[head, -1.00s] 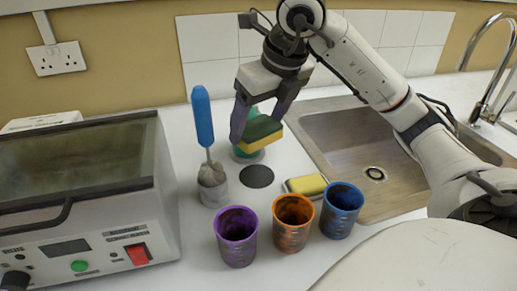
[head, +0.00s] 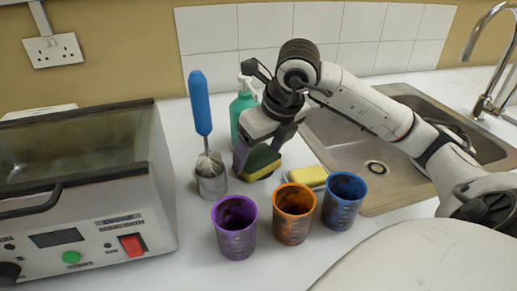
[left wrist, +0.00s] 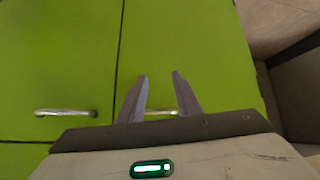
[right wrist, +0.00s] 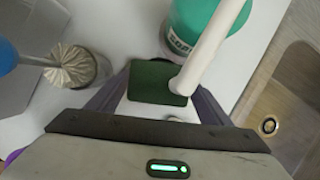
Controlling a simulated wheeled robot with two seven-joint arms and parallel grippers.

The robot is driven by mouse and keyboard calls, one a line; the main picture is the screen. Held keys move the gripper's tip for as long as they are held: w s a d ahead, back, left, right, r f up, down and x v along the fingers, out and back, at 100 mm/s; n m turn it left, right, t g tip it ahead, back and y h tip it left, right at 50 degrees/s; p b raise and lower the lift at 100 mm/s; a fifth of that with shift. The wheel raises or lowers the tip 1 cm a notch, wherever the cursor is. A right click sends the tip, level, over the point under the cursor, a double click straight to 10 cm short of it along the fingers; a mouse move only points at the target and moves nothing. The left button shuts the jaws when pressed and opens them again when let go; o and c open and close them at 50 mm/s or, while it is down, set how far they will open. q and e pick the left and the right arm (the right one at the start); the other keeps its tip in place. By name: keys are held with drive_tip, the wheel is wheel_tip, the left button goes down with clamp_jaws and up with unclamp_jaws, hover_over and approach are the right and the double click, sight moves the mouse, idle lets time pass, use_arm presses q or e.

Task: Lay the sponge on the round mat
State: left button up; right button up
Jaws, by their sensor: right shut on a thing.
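My right gripper (head: 258,158) is shut on the green and yellow sponge (head: 264,163), held low over the worktop between the whisk cup and the yellow bar. The sponge's dark green face (right wrist: 158,84) shows between the fingers in the right wrist view. The round dark mat is hidden now, apparently beneath the sponge and gripper; I cannot tell whether the sponge touches it. My left gripper (left wrist: 160,75) is open and empty in front of green cabinet doors.
A green bottle (head: 241,110) with a white nozzle stands close behind the sponge. A metal cup (head: 211,183) with a blue-handled whisk is to its left. A yellow bar (head: 308,175), purple (head: 235,228), orange (head: 293,216) and blue (head: 342,202) cups and the sink (head: 350,150) are nearby.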

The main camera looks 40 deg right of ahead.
drive_tip(key=shift+f, duration=0.15)
use_arm(q)
drive_tip(key=shift+s+f, duration=0.1)
drive_tip(key=shift+f, duration=0.15)
use_arm(e)
drive_tip(key=o, duration=1)
use_arm(q)
drive_tip(key=shift+r, duration=0.1)
use_arm(e)
drive_tip(key=shift+r, duration=0.35)
use_arm(q)
drive_tip(key=shift+a+r+p, duration=0.15)
drive_tip(key=shift+r+p, duration=0.5)
drive_tip(key=shift+p, duration=0.4)
use_arm(e)
drive_tip(key=v, duration=1.1)
drive_tip(key=shift+s+r, duration=0.2)
drive_tip(key=shift+r, duration=0.15)
